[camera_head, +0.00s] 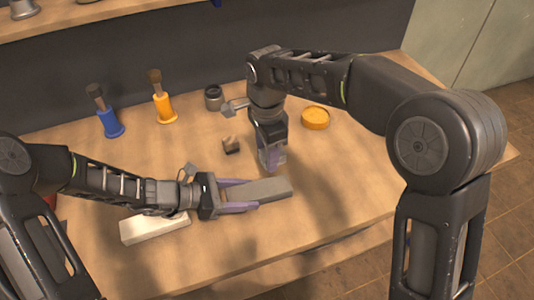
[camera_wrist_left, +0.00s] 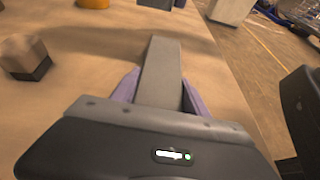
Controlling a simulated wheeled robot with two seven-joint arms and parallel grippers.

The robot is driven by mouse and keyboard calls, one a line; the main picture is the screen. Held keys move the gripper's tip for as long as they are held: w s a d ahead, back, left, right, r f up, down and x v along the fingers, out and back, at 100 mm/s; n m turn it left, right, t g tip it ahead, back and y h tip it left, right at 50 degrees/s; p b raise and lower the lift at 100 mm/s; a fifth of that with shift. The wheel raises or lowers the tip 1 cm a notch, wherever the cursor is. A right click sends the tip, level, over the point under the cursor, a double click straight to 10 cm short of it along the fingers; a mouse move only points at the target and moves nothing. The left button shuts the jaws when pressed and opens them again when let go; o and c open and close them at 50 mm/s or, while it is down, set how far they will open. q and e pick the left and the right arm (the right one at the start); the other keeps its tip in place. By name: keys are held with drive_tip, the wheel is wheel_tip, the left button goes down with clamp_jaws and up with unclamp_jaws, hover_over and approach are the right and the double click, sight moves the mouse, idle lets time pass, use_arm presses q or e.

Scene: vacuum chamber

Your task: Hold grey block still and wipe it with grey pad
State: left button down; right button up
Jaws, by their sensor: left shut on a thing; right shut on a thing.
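A long grey block (camera_head: 268,188) lies on the wooden table at the front middle. My left gripper (camera_head: 240,195) is shut on its left end, with a purple finger along each side. In the left wrist view the grey block (camera_wrist_left: 160,75) runs straight out from between the fingers. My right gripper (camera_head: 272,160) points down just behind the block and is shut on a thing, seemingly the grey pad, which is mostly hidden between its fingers. I cannot tell whether the pad touches the block.
A small beige-and-black block (camera_head: 231,145) stands left of my right gripper. A white block (camera_head: 155,228) lies below my left arm. Blue (camera_head: 110,122) and orange (camera_head: 164,108) brush holders, a dark jar (camera_head: 214,97) and a yellow round tin (camera_head: 315,118) stand farther back.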

drive_tip(key=shift+r, duration=1.5)
use_arm(q)
drive_tip(key=shift+c, duration=2.4)
unclamp_jaws()
drive_tip(key=shift+a, duration=0.1)
drive_tip(key=v, duration=1.2)
drive_tip(key=shift+s+f, duration=0.1)
drive_tip(key=shift+s, duration=0.05)
use_arm(e)
drive_tip(key=shift+s, duration=0.1)
